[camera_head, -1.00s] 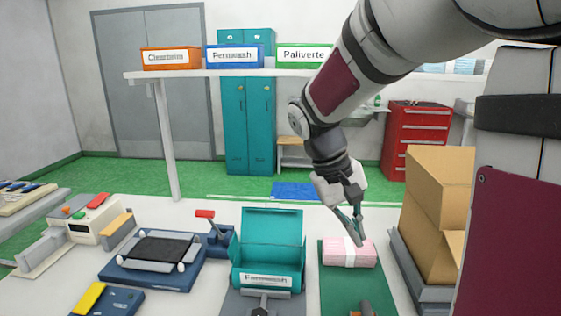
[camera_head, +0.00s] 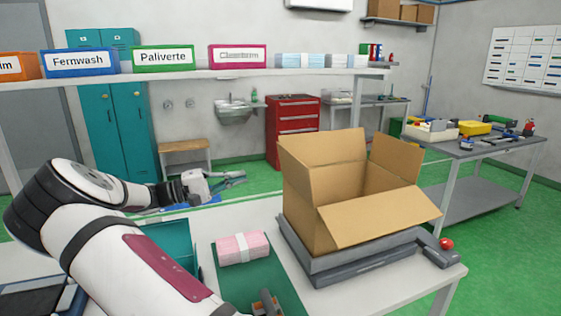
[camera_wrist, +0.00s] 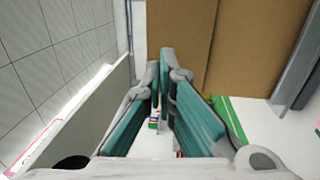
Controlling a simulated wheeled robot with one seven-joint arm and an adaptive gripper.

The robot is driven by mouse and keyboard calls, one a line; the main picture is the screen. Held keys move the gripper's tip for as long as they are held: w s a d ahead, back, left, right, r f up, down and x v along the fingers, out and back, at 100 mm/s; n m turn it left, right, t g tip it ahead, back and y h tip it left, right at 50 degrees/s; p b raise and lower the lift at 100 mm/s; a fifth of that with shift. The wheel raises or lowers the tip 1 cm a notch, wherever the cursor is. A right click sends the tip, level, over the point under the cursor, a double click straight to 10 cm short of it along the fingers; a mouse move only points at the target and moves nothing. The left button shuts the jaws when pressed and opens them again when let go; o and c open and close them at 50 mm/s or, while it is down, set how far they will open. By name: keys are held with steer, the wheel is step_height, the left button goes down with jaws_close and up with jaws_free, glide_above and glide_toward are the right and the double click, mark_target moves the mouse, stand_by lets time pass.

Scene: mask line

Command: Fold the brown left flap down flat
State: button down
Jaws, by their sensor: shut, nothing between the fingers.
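An open brown cardboard box (camera_head: 305,206) stands right of centre in the head view. Its left flap (camera_head: 291,160) stands up, seen nearly edge-on. The back flap (camera_head: 335,149) and right flap (camera_head: 397,158) also stand up, and the front flap (camera_head: 378,214) slants outward. My gripper (camera_head: 241,178) is left of the box at about flap height, pointing right, with a gap between in the picture. Its teal fingers (camera_wrist: 164,65) are shut and empty in the wrist view, with brown cardboard (camera_wrist: 205,40) beyond them. I cannot tell which panels those are.
The box sits on a grey platform (camera_head: 350,264) at the bench's right end. A pink banded pack (camera_head: 243,248) lies on a green mat (camera_head: 263,280) to its left. A shelf (camera_head: 215,76) with labelled bins runs behind. A red knob (camera_head: 446,244) is at the platform's right.

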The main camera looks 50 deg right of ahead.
mark_target(291, 157)
steer(key=shift+h, duration=0.4)
steer(key=p+x, duration=0.3)
steer(key=x, duration=1)
steer(key=shift+w+d+r, duration=0.1)
steer(key=shift+d+r, duration=0.05)
steer(key=shift+d, duration=0.15)
steer(key=shift+d, duration=0.1)
steer(key=shift+d+r+y+p, duration=0.2)
steer(key=shift+y+p, duration=0.1)
steer(key=shift+y, duration=0.1)
